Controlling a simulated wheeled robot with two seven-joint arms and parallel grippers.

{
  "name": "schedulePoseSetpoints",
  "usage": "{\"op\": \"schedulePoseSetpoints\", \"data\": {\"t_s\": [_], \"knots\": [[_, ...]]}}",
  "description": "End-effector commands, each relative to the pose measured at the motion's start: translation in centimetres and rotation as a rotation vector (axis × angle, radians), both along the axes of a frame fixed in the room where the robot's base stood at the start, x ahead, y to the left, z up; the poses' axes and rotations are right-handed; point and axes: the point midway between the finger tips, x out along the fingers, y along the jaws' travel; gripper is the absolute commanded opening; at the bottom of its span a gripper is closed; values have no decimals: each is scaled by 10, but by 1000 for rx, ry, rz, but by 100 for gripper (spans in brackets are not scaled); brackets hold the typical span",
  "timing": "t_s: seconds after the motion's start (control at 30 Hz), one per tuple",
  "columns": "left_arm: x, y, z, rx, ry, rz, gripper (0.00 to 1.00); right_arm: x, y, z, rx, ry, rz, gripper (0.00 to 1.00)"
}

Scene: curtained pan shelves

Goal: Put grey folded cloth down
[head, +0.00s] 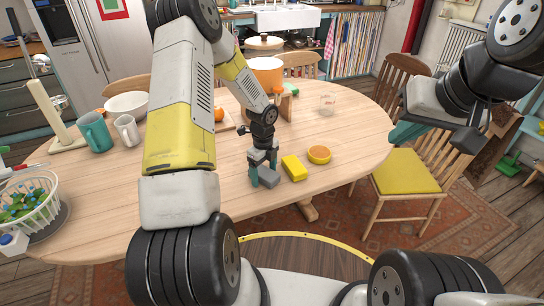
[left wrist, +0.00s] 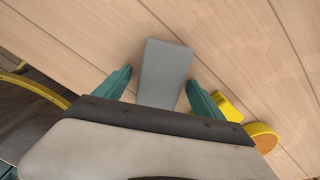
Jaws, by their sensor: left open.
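The grey folded cloth (head: 269,177) lies on the wooden table near its front edge. In the left wrist view the cloth (left wrist: 164,70) is a flat grey block between the two teal fingers. My left gripper (head: 263,170) is over the cloth, pointing down; its fingers (left wrist: 158,92) are open, with a gap visible on each side of the cloth. My right gripper (head: 436,134) is off to the right, beyond the table's edge above a chair; its fingers are partly seen and their opening is unclear.
A yellow block (head: 294,168) and a round orange-topped item (head: 319,154) lie just right of the cloth. The table (head: 345,150) is clear to the right.

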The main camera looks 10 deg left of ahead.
Motion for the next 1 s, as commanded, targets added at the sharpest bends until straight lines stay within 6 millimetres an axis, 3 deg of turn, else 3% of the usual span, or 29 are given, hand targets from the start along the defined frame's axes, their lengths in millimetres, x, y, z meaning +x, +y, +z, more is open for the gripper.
{"op": "schedulePoseSetpoints", "data": {"t_s": [0.23,0.63,1.0], "knots": [[1,1,10,0,-1,0,79,0,0,0,0,0,0,0],[0,0,71,0,-2,1,79,0,0,0,0,0,0,0],[0,0,78,0,0,0,79,0,0,0,0,0,0,0]]}}
